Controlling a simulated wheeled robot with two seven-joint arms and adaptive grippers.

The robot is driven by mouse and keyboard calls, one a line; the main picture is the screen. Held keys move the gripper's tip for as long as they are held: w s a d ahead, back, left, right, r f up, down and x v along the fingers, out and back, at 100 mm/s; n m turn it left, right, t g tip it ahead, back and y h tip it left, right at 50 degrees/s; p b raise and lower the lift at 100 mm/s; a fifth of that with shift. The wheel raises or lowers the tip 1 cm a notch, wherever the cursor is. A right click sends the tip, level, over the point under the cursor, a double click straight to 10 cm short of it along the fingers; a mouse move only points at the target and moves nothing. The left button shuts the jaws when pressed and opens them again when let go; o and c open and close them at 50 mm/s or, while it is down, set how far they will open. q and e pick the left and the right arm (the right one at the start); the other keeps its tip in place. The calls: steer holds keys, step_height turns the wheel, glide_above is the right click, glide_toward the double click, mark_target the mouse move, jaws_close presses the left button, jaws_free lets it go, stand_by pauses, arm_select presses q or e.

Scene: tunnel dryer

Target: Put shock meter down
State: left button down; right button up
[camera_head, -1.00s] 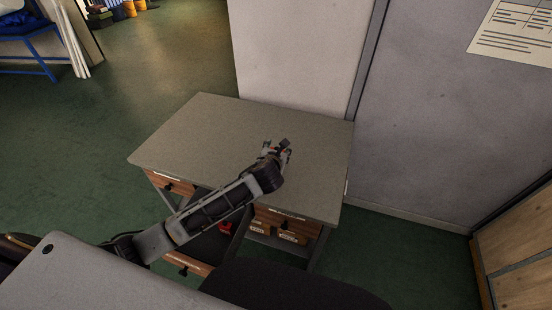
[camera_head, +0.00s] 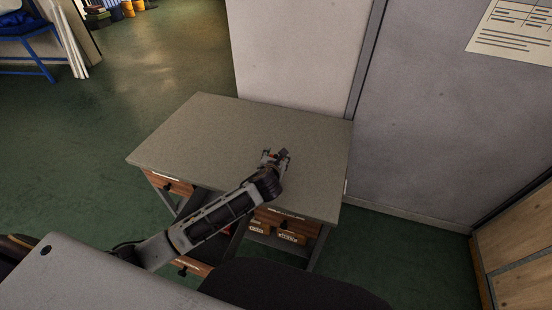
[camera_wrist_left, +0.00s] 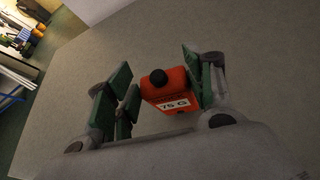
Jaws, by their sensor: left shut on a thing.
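The shock meter (camera_wrist_left: 168,92) is a small red-orange box with a black round knob and a white "75 G" label. In the left wrist view it sits between the green-padded fingers of my left gripper (camera_wrist_left: 160,88). The right-hand finger lies against it, and a gap shows on the left-hand side. In the head view my left gripper (camera_head: 275,156) is over the grey desk top (camera_head: 205,135), right of its middle. The shock meter is too small there to make out well. I cannot tell whether it touches the desk. My right gripper is not in view.
The desk has wooden drawers (camera_head: 283,225) under its front edge. A dark chair (camera_head: 290,285) stands in front. A white wall panel (camera_head: 300,50) and a grey wall (camera_head: 440,120) bound the desk behind and right. The desk top around the gripper is bare.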

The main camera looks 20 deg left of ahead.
arm_select(q)
steer(key=c, duration=0.6)
jaws_free()
steer(key=shift+o, duration=0.2)
steer(key=shift+r, duration=0.1)
steer(key=v, duration=1.2)
